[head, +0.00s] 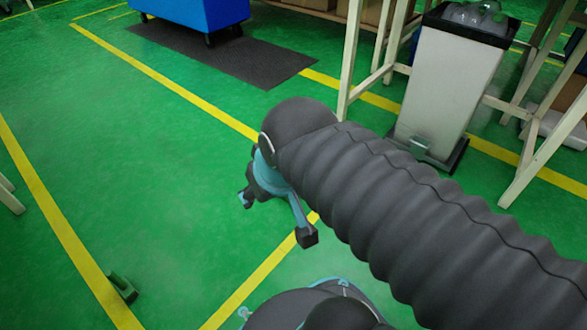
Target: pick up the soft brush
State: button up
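My gripper (276,218) hangs in the middle of the head view, above the green floor. Its two fingers are spread wide apart, and nothing shows between them. A small dark green object (122,288) lies on the floor at the lower left, on the yellow line and well apart from my gripper. I cannot tell whether it is the soft brush. No other thing in view is clearly a brush. My dark ribbed arm hides part of the floor at the right.
A pale bin (447,90) with a black rim stands at the upper right beside white table legs (352,55). A blue wheeled cart (197,12) stands at the top by a dark mat (225,55).

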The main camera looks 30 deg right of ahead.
aim_at(124, 286)
jog(key=u, duration=0.95)
jog(key=i, duration=0.35)
jog(key=u, duration=0.3)
